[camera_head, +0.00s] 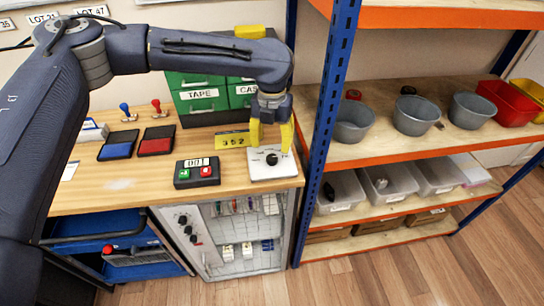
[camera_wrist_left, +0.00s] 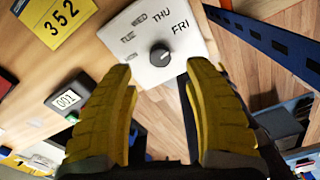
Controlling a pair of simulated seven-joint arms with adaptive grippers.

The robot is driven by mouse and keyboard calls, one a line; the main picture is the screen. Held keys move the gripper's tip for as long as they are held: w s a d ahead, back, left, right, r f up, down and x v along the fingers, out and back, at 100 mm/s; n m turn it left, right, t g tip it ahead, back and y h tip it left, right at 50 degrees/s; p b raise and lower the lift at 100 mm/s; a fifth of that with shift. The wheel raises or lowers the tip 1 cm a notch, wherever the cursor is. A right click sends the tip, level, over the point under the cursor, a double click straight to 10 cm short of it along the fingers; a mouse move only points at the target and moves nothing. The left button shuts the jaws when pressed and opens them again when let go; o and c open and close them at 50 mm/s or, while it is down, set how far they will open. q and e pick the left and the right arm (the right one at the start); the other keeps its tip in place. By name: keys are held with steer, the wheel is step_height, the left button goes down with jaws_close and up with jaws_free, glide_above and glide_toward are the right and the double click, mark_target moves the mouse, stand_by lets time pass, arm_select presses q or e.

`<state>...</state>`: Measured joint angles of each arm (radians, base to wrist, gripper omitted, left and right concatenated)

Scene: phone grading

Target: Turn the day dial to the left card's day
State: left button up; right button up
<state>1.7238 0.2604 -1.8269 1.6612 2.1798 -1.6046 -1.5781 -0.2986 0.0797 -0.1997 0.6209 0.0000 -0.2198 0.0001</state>
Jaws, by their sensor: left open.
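The day dial is a white plate (camera_head: 285,172) with a dark round knob (camera_head: 272,158) at the right end of the wooden counter. The left wrist view shows the knob (camera_wrist_left: 160,55) with TUE, WED, THU and FRI around it; another label is partly hidden. I cannot tell surely which day its pointer marks. My left gripper (camera_head: 271,135) has yellow fingers and points down above the dial. In the wrist view its fingers (camera_wrist_left: 161,75) are apart on either side below the knob, with nothing between them. I cannot identify a card with a readable day. My right gripper is not in view.
A yellow 352 sign (camera_head: 234,139) and a black box with red and green buttons (camera_head: 197,172) stand left of the dial. Blue (camera_head: 117,146) and red (camera_head: 157,140) pads lie further left. Green drawers (camera_head: 202,98) stand behind. A blue rack post (camera_head: 325,120) rises close on the right.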

mark_target(272, 157)
arm_select(q)
steer(key=shift+f, duration=3.05)
jaws_close()
